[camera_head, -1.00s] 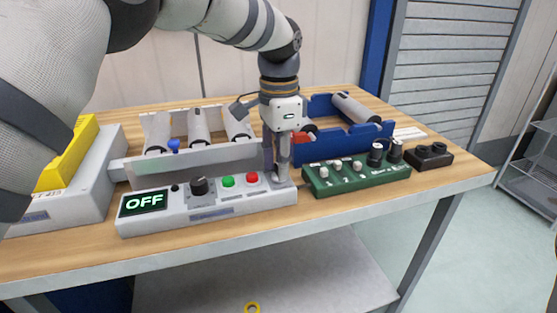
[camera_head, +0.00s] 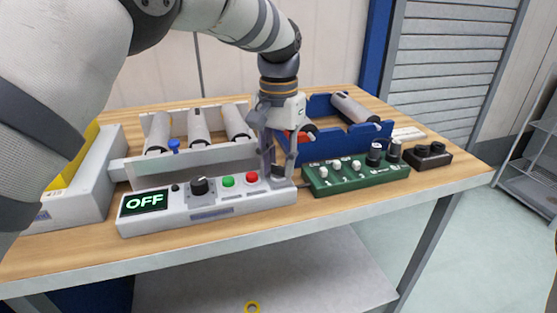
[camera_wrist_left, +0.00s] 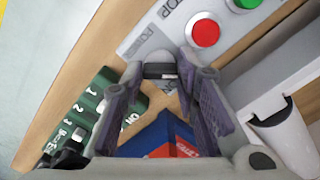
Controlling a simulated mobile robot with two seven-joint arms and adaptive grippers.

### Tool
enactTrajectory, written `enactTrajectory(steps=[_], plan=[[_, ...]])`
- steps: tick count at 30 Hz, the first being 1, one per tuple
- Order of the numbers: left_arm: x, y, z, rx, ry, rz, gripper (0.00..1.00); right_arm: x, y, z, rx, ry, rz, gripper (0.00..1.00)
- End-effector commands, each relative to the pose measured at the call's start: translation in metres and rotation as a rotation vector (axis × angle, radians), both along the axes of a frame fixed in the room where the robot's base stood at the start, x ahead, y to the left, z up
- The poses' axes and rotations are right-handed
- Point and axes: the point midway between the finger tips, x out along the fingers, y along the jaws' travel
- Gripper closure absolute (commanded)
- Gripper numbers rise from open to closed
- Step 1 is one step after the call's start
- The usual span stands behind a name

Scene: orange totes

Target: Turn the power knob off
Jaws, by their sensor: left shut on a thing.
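A white control box (camera_head: 225,210) lies along the table's front edge. Its display (camera_head: 144,203) reads OFF in green. Right of the display are a black knob (camera_head: 200,186), a green button (camera_head: 228,180) and a red button (camera_head: 252,177). My left gripper (camera_head: 281,174) points down at the box's right end. In the left wrist view, its fingers close on both sides of a grey knob with a dark band (camera_wrist_left: 160,68), beyond the red button (camera_wrist_left: 205,33). My right gripper is out of view.
A green box with small knobs (camera_head: 360,175) stands close to the right of my gripper. Behind are a blue tray (camera_head: 352,146) and a grey rack (camera_head: 190,160) with cylinders. A dark double-knob block (camera_head: 430,155) sits near the table's right end.

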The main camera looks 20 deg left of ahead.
Motion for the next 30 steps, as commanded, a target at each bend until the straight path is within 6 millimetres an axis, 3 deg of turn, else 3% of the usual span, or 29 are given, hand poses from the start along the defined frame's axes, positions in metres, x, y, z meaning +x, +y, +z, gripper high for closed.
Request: enactTrajectory(steps=[17, 18, 20, 30], plan=[[-0.0002, -0.0001, -0.0006, -0.001, 0.001, 0.03, 1.0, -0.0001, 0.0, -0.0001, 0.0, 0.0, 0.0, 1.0], [-0.0002, -0.0001, -0.0007, -0.001, 0.001, 0.03, 0.67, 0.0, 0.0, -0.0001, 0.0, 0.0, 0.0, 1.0], [-0.0002, -0.0001, -0.0007, -0.001, 0.001, 0.029, 0.54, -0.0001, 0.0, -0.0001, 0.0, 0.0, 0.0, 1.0], [-0.0001, 0.0001, -0.0003, 0.0, 0.001, 0.028, 0.52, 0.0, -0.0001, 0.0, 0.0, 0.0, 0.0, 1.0]])
